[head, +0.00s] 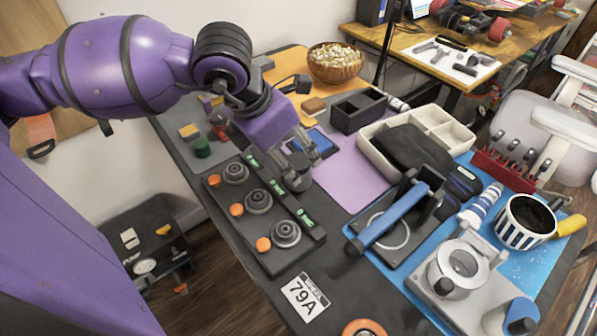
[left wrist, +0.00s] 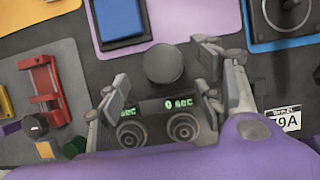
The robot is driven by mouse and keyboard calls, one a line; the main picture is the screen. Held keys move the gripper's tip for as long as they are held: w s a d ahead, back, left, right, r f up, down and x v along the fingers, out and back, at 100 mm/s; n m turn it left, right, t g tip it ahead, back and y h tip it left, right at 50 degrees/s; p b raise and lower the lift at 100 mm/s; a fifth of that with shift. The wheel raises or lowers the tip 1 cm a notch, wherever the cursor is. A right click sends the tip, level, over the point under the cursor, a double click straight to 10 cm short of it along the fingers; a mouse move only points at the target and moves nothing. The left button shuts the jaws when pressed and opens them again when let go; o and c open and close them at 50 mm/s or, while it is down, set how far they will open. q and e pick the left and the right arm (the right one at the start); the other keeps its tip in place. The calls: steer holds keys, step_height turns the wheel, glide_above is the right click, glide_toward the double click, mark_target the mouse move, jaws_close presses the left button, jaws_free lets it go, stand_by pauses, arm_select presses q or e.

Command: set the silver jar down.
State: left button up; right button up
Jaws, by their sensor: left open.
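The silver jar (left wrist: 164,63) shows in the left wrist view as a plain grey round top on the dark table surface. It lies between the two fingers of my left gripper (left wrist: 160,76), with a visible gap on each side. In the head view my left gripper (head: 291,152) is low over the table, behind the row of dials. The jar (head: 299,178) is partly covered by the fingers there and looks upright. My left gripper is open. My right gripper is not in view.
The black dial unit (head: 272,262) with green displays stands close by the jar. A purple mat (head: 350,178) and a blue-topped block (head: 322,142) are close too. A beige tray (head: 450,133) and blue-handled press (head: 395,215) stand to the right.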

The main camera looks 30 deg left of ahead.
mark_target(294, 161)
arm_select(q)
steer(key=x, duration=0.3)
steer(key=shift+w+d+f, duration=0.15)
steer(key=shift+f, duration=0.15)
steer(key=c, duration=1.3)
steer(key=shift+c, duration=0.3)
